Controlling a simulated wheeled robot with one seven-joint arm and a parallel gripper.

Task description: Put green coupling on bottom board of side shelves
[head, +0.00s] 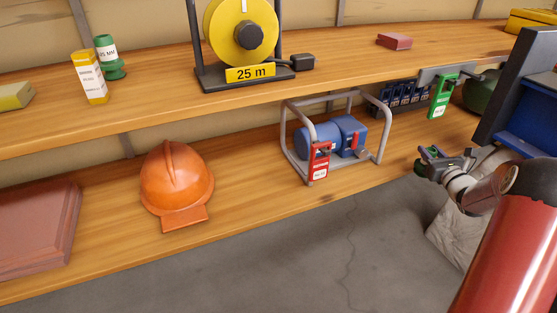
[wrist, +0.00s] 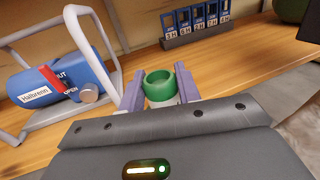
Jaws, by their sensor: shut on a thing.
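The green coupling (wrist: 158,84) is a short ring-topped piece held upright between the two fingers of my gripper (wrist: 160,90) in the wrist view. Its lower part is hidden by the gripper. In the head view my gripper (head: 430,161) is near the front edge of the lower wooden board (head: 248,200), right of the pump, and only a little green shows at its fingers. The lower board also fills the back of the wrist view (wrist: 235,73). Whether the coupling is over this board or in front of it, I cannot tell.
A blue pump in a grey frame (head: 289,142) with a red tag stands left of my gripper. A blue slotted rack (head: 403,97) and a green tag (head: 442,98) are behind. An orange helmet (head: 174,178) sits farther left. Another green piece (head: 108,62) stands on the upper board.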

